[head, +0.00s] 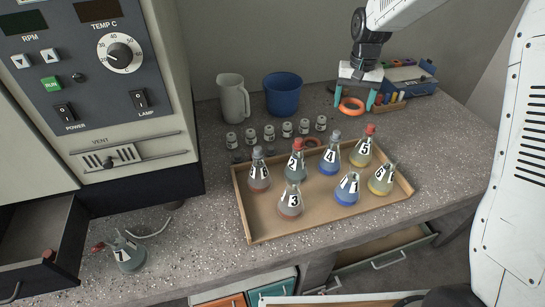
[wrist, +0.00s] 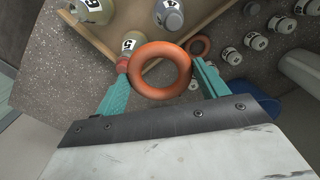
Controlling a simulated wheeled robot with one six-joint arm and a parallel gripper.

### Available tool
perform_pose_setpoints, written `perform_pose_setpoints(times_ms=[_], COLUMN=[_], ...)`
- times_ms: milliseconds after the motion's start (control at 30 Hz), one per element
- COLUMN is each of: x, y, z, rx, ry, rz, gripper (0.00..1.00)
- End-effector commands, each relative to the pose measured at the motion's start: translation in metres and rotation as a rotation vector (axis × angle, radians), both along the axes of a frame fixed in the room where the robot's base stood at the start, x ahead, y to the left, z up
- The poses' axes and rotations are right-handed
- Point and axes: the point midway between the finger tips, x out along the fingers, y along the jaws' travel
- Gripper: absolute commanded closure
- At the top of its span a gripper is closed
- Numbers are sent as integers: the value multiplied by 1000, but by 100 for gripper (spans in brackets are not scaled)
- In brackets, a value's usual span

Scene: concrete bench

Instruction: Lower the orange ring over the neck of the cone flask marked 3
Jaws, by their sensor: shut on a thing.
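The cone flask marked 3 (head: 290,203) stands upright near the front of the shallow wooden tray (head: 247,213), with reddish liquid low inside and an open-looking neck. My gripper (head: 353,103) is beyond the tray's back right, well away from this flask. It is shut on the orange ring (head: 351,113), which hangs between the teal fingertips above the bench. In the wrist view the ring (wrist: 137,72) sits between the two fingers (wrist: 160,80), its hole clear. I cannot make out flask 3 in the wrist view.
Several other numbered flasks, including red-stoppered flask 5 (head: 361,153) and flask 4 (head: 329,161), crowd the tray. A second, darker ring (head: 313,142) lies behind. Small jars (head: 269,134), a jug (head: 233,98), a blue bucket (head: 283,94) and a blue box (head: 408,77) stand farther back.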

Motion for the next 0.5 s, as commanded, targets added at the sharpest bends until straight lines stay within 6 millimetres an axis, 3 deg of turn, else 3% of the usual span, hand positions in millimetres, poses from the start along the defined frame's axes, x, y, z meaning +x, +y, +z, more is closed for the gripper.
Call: perform_pose_setpoints(times_ms=[167, 300, 500], x=[-52, -107, -170], y=[73, 125, 166], z=[-1, -5, -11], rx=[1, 1, 1], ry=[-1, 0, 0], rz=[267, 510, 771], gripper=[56, 56, 56])
